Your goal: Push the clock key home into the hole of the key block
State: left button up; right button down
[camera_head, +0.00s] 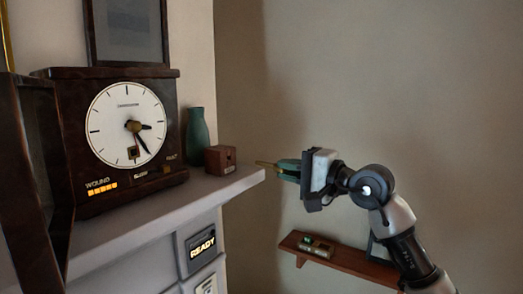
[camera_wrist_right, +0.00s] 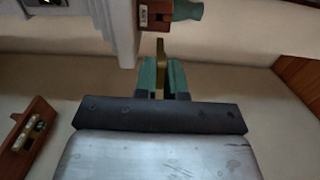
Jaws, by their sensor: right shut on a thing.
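The key block (camera_head: 221,160) is a small brown wooden cube with a dark hole, standing near the right end of the grey mantel shelf. It also shows at the top of the right wrist view (camera_wrist_right: 155,15), with a pale label. My right gripper (camera_head: 285,169) has green fingers, shut on the brass clock key (camera_head: 265,164). The key sticks out of the fingers towards the block in the right wrist view (camera_wrist_right: 160,52), apart from the block. My left gripper is not in view.
A dark wooden clock (camera_head: 70,125) with a white dial and a green vase (camera_head: 197,130) stand on the mantel (camera_head: 150,220). A lit READY panel (camera_head: 201,246) is below. A small brown wall shelf (camera_head: 350,262) lies under my right arm. Free air surrounds the gripper.

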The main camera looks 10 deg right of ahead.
aim_at(262, 165)
jog(key=shift+a, duration=0.5)
jog(key=shift+w, duration=0.1)
jog(key=shift+d+f+b, duration=0.15)
jog(key=shift+d+b, duration=0.1)
jog(key=shift+b, duration=0.15)
jog(key=shift+w, duration=0.15)
jog(key=p+x, duration=0.1)
jog(key=x, duration=0.2)
jog(key=shift+a, duration=0.35)
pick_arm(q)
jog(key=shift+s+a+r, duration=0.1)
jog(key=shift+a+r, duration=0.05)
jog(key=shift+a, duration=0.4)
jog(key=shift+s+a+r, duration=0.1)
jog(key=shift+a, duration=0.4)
pick_arm(e)
jog(key=shift+x, duration=0.9)
jog(key=shift+w, duration=0.1)
